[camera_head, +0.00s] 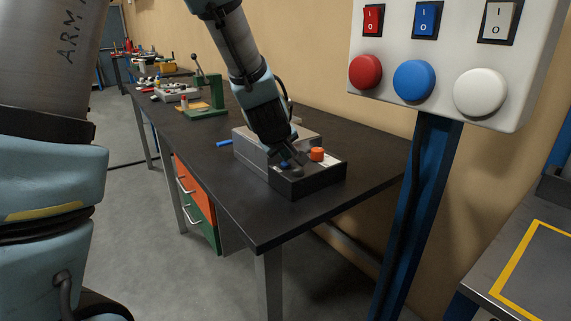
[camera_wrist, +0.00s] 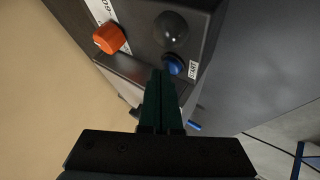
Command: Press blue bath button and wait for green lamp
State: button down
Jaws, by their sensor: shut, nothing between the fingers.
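A bath unit with a grey body (camera_head: 308,137) and a dark control panel (camera_head: 316,182) stands on the black workbench. In the wrist view, its blue button (camera_wrist: 174,65) sits beside a START label, next to a dark, unlit lamp dome (camera_wrist: 171,27). An orange knob (camera_wrist: 109,38) is to the left; it also shows in the head view (camera_head: 317,154). My gripper (camera_wrist: 162,73) is shut and empty, its green fingertips right at the left edge of the blue button. I cannot tell whether they touch it. In the head view, my gripper (camera_head: 286,158) is over the panel.
A white switch box (camera_head: 439,103) with red, blue and white buttons hangs on a blue post at the right. A green press (camera_head: 210,104) and other tools stand farther along the workbench (camera_head: 250,220). The near end of the bench is clear. A yellow-marked table (camera_head: 520,275) is at lower right.

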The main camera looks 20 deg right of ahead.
aim_at(285, 165)
jog(key=shift+f, duration=0.35)
dwell(0.5)
jog(key=shift+r+p, duration=0.65)
jog(key=shift+r, duration=0.35)
notch_tip(285, 165, up, 5)
jog(key=p, duration=0.4)
jog(key=shift+p, duration=0.3)
